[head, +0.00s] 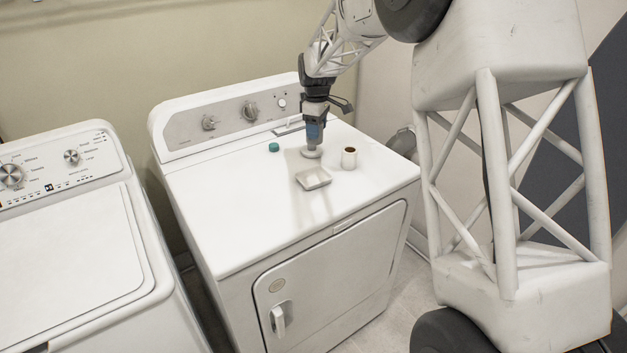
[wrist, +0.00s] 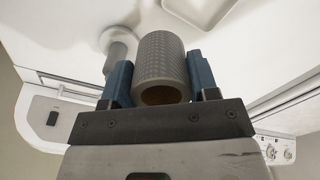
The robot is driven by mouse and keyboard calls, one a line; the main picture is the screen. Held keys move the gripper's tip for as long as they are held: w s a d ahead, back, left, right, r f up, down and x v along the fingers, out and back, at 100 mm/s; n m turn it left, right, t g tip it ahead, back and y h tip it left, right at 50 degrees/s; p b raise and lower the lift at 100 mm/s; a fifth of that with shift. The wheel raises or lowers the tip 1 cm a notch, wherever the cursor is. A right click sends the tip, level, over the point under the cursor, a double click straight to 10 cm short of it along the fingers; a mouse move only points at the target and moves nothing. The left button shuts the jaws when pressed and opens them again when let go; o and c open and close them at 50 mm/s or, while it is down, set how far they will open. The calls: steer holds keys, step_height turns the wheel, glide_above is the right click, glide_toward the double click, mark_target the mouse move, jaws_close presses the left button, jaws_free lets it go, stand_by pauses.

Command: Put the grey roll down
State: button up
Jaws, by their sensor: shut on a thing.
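A grey textured roll (wrist: 160,62) with a brown core sits between the two blue fingers of my gripper (wrist: 158,72) in the wrist view. My gripper is shut on it. In the head view my gripper (head: 314,131) points down over the top of the white dryer (head: 240,215). The roll is mostly hidden there by the fingers. A pale grey piece with a round, wide foot (head: 311,153) shows right below the fingers; it also shows beside the roll in the wrist view (wrist: 117,45). I cannot tell whether the roll touches the dryer top.
A white roll with a dark brown core (head: 349,159) stands just right of my gripper. A small pale tray (head: 314,178) lies in front, and a teal cap (head: 273,147) lies to the left. The dryer top's left and front are clear. A washer (head: 70,245) stands left.

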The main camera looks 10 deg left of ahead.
steer(key=s+d+f, duration=0.2)
steer(key=s+d, duration=0.1)
steer(key=s, duration=0.7)
steer(key=s+d+f, duration=0.2)
steer(key=s+d, duration=0.2)
steer(key=s, duration=0.7)
steer(key=shift+s+f+m, duration=0.3)
steer(key=shift+w, duration=0.15)
glide_above(315, 180)
steer(key=shift+f, duration=0.75)
steer(key=shift+f, duration=1.75)
steer(key=shift+f, duration=0.15)
steer(key=o, duration=0.9)
